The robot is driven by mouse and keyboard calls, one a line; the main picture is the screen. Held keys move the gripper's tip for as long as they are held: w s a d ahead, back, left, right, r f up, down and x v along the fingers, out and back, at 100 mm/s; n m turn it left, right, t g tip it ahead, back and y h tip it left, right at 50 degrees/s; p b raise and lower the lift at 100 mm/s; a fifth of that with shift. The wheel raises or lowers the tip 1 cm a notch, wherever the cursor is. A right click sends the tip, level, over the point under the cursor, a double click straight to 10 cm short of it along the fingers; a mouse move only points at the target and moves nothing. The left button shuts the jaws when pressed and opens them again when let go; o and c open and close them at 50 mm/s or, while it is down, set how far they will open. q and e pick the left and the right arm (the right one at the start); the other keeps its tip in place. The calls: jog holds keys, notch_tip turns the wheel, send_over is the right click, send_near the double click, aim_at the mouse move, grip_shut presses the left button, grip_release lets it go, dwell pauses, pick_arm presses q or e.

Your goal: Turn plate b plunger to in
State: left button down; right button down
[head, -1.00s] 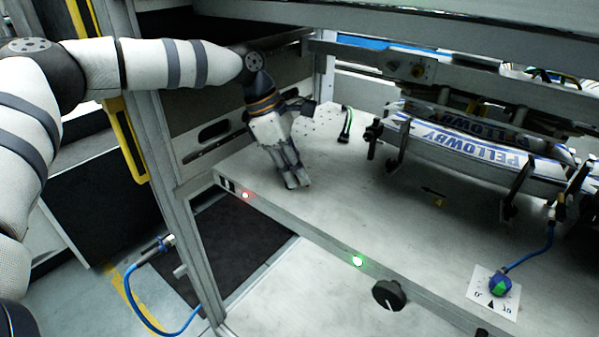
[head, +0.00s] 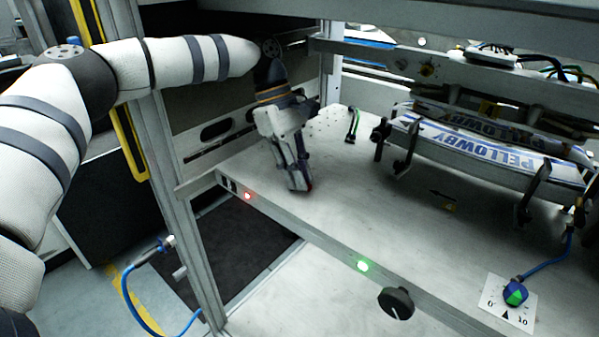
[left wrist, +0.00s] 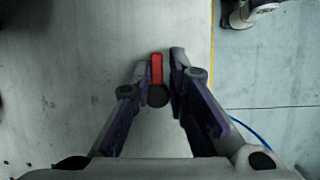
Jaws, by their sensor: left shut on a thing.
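The plunger shows in the left wrist view as a red bar (left wrist: 156,69) with a dark round end (left wrist: 158,96). It lies between the fingers of my left gripper (left wrist: 161,60), which is shut on it. In the head view my left gripper (head: 301,187) points down at the bench plate, near its front left edge. I cannot read any plunger marking. My right gripper is not in view.
A red light (head: 247,196), a green light (head: 362,266) and a black knob (head: 396,302) sit along the bench's front edge. A blue-green dial (head: 515,293) is at the right. Labelled PELLOWBY parts (head: 480,152) stand behind. The plate's middle is mostly clear.

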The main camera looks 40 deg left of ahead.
pick_arm(q)
jog(key=shift+w+a+r, duration=0.1)
jog(key=shift+w+r, duration=0.15)
jog(key=c, duration=1.7)
grip_release()
jog(key=shift+f, duration=0.15)
